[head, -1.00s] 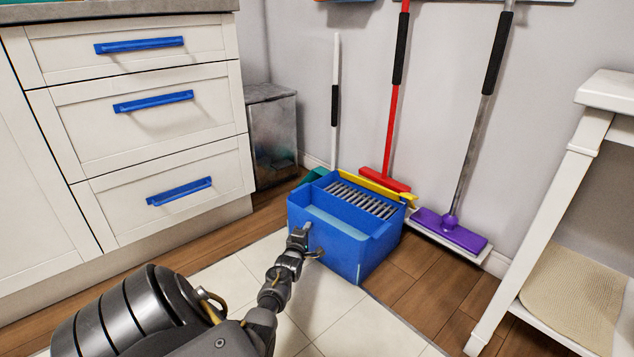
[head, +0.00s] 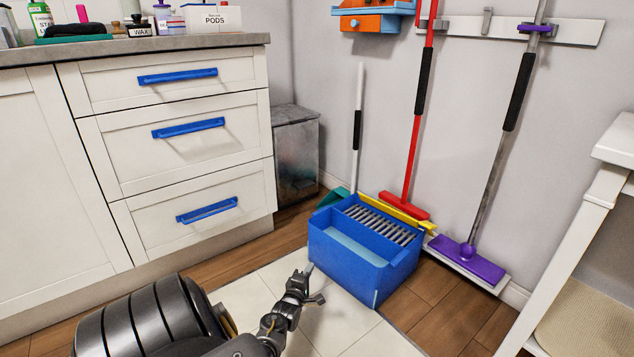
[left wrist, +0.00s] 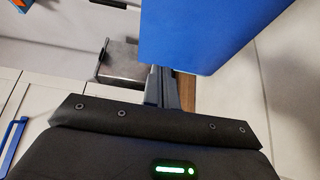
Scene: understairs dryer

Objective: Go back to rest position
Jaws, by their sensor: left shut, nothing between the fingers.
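My left gripper (head: 309,283) is in front of the blue mop bucket (head: 345,259), low over the light floor tiles. It is shut and empty, with a small gap to the bucket's front in the head view. In the left wrist view the shut fingers (left wrist: 162,88) point toward the blue bucket (left wrist: 205,35), which fills the top right. The bucket stands upright with a grey wringer grate on top. My right gripper is in neither view.
White drawers (head: 175,130) with blue handles stand at the left under a cluttered counter. A metal bin (head: 296,155), a red broom (head: 410,165) and a purple mop (head: 467,258) are behind the bucket. A white shelf unit (head: 575,240) is at right. Tiles in front are clear.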

